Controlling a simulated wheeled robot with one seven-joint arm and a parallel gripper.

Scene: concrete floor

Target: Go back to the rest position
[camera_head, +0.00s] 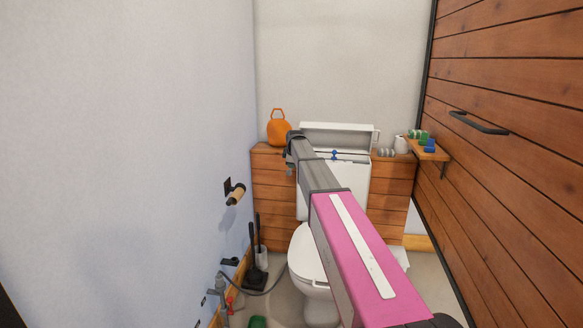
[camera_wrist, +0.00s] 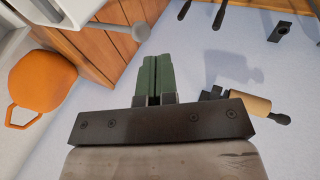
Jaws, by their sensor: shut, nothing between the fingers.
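My gripper (camera_wrist: 152,80) shows in the wrist view with its two green fingers together and nothing between them. In the head view my arm reaches forward toward the toilet, and its end is by the left side of the tank; the fingers are hard to make out there. The toilet (camera_head: 307,258) stands against the back, with its tank lid (camera_head: 337,136) raised and a small blue part (camera_head: 334,154) at the tank opening.
An orange container (camera_head: 279,131) stands on the wooden ledge (camera_head: 273,190) left of the tank. A paper roll holder (camera_head: 236,194) is on the left wall. A brush (camera_head: 254,270) and hose stand low left. A small shelf (camera_head: 428,151) and wooden door (camera_head: 510,120) are right.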

